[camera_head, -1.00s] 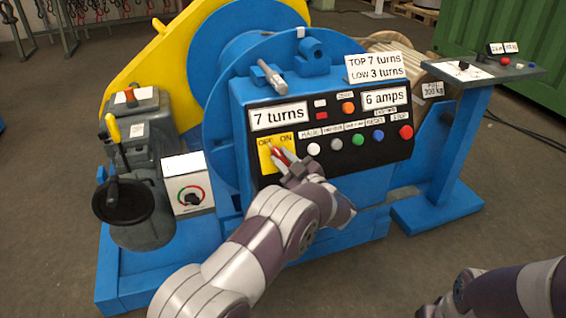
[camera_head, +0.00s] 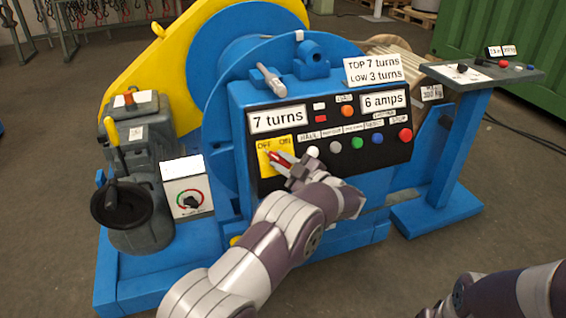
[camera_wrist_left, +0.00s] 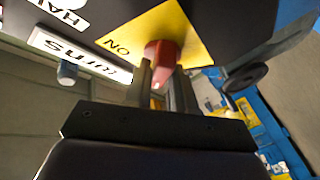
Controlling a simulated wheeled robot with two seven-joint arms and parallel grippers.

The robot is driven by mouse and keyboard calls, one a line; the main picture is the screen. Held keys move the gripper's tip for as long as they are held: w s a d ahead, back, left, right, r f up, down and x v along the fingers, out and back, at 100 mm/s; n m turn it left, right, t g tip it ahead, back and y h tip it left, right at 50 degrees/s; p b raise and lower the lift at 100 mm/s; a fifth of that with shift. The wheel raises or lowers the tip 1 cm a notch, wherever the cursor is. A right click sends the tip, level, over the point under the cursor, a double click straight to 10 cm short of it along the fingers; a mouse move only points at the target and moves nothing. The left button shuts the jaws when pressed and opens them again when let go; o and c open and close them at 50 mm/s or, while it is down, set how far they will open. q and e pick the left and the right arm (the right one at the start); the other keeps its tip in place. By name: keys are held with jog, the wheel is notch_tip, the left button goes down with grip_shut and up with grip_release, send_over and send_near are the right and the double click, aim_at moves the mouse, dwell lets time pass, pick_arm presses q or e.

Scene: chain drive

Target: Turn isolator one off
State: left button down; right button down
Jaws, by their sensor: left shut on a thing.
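The isolator is a yellow plate (camera_head: 265,162) marked OFF on the left and ON on the right, with a red handle (camera_head: 279,158), on the left of the black panel. My left gripper (camera_head: 285,163) is shut on the red handle, which slants toward the upper left, near the OFF side. In the left wrist view the red handle (camera_wrist_left: 162,52) sits between my fingers (camera_wrist_left: 162,88), in front of the yellow plate (camera_wrist_left: 190,45); the word ON shows there. My fingers hide part of the plate. My right gripper is out of view; only part of that arm shows at lower right.
Right of the isolator are a white button (camera_head: 313,152), a green button (camera_head: 358,141) and a red stop button (camera_head: 405,135). Displays read 7 turns (camera_head: 277,119) and 6 amps (camera_head: 384,99). A dial box (camera_head: 184,186) stands left. A blue pedestal (camera_head: 455,150) stands right.

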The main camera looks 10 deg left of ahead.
pick_arm(q)
jog(key=c, duration=1)
grip_release()
jog(key=shift+c, duration=0.2)
jog(key=p+v, duration=0.3)
jog(key=v, duration=0.9)
jog(key=shift+s+d, duration=0.2)
jog(key=shift+d, duration=0.05)
